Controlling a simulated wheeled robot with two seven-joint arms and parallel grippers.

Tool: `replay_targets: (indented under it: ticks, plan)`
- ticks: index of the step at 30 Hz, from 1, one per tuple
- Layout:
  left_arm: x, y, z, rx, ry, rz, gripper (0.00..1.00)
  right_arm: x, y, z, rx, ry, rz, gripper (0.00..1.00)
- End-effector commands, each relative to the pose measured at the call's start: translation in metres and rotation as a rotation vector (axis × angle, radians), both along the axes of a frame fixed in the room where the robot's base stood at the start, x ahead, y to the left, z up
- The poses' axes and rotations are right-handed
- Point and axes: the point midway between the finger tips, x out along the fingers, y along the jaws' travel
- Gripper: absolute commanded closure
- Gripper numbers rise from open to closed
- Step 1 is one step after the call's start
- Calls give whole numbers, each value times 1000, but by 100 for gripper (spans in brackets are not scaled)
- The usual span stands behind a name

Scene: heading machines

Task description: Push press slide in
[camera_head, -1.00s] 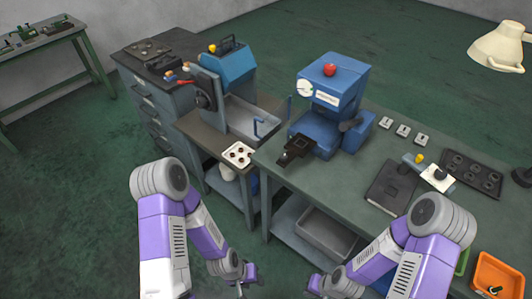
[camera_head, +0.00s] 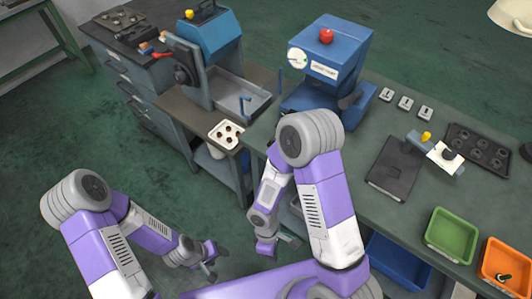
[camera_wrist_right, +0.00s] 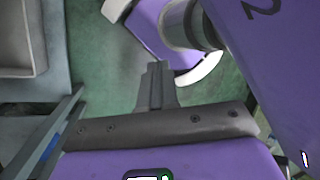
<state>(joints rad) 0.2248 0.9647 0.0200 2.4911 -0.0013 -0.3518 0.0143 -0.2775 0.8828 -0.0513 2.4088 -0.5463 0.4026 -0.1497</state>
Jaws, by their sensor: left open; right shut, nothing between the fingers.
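The blue press (camera_head: 322,80) with a red knob on top and a round gauge stands on the green workbench. Its slide is hidden behind my raised right arm. My right gripper (camera_head: 284,244) hangs in front of the bench edge, below the press and apart from it. It is shut and empty, and its closed fingers also show in the right wrist view (camera_wrist_right: 157,85). My left gripper (camera_head: 214,262) is open and empty over the floor, left of the right one.
A second blue machine (camera_head: 213,45) and a white tray of round parts (camera_head: 227,134) stand at left. A dark notebook (camera_head: 396,168), a green bin (camera_head: 452,235) and an orange bin (camera_head: 505,270) lie on the bench. A blue bin (camera_head: 398,262) sits below.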

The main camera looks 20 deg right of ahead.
Motion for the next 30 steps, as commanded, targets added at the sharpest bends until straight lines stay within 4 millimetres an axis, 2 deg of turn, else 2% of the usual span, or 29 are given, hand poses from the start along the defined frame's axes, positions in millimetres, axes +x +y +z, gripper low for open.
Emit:
replay_targets:
  ticks: [1, 2, 5, 6, 9, 12, 15, 18, 21, 25, 30]
  plan:
    - [0, 0, -13, 0, 0, 0, 47, 5, -9, -1, -70, -7, 195, 100]
    - [0, 0, -17, 0, 0, 0, 47, 10, -16, 2, -119, -10, 304, 100]
    - [0, 0, -31, 0, -1, 0, 47, 38, -36, 22, -316, -39, 645, 100]
    - [0, 0, -36, 0, -1, 0, 47, 54, -41, 34, -407, -63, 771, 100]
    - [0, 0, -49, 0, -1, 0, 47, 95, -39, 72, -657, -141, 1039, 100]
    - [0, 0, -59, 0, -1, 0, 47, 128, -21, 118, -905, -239, 1224, 100]
    - [0, 0, -66, 0, -1, 0, 47, 147, 3, 161, -1114, -338, 1329, 100]
    - [0, 0, -71, 0, -1, 0, 47, 153, 23, 193, -1262, -415, 1376, 100]
    - [0, 0, -73, 0, -1, 0, 47, 154, 34, 211, -1342, -457, 1392, 100]
    - [0, 0, -74, 0, -1, 0, 47, 160, 32, 217, -1372, -469, 1394, 100]
    - [0, 0, -80, 0, -1, 0, 47, 180, 12, 215, -1369, -467, 1389, 100]
